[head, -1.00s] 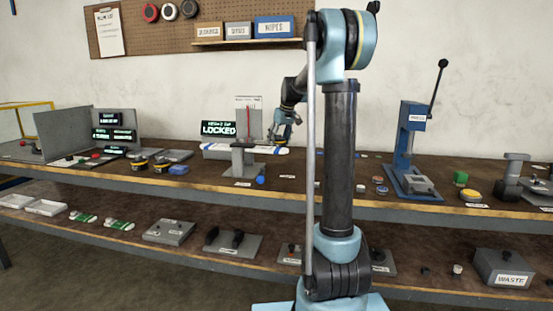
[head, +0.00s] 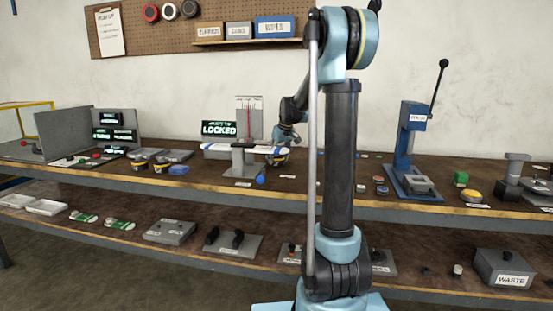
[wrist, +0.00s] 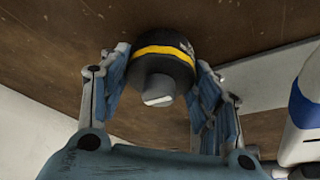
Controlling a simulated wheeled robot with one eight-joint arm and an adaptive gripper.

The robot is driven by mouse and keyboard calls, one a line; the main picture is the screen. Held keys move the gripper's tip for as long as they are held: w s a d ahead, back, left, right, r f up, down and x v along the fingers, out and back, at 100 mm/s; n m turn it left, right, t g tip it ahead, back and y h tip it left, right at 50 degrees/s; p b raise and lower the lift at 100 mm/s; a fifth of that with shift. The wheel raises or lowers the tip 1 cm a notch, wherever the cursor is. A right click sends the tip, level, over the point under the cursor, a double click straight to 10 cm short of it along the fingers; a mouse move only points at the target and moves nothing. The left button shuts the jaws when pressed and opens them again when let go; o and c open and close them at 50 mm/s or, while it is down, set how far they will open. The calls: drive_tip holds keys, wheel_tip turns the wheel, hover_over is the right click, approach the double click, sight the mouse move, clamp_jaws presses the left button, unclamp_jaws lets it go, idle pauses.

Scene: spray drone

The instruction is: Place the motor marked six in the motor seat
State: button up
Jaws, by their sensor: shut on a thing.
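My gripper (wrist: 162,78) is shut on a black motor with a yellow band (wrist: 164,58), its pale shaft end toward the wrist camera. Marks on the motor's side are too small to read, so I cannot tell whether it says six. In the head view my gripper (head: 284,146) is low at the right end of a white and blue drone arm (head: 215,149), with the motor (head: 277,160) beneath it. The drone arm (wrist: 305,110) also shows at the right of the wrist view, apart from the motor. I cannot make out the motor seat.
A grey stand (head: 243,164) carries the drone arm. A screen (head: 219,129) reads LOCKED. A blue press (head: 412,150) stands to the right.

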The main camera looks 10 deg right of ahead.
drive_tip(key=o, duration=1.5)
drive_tip(key=shift+f, duration=0.1)
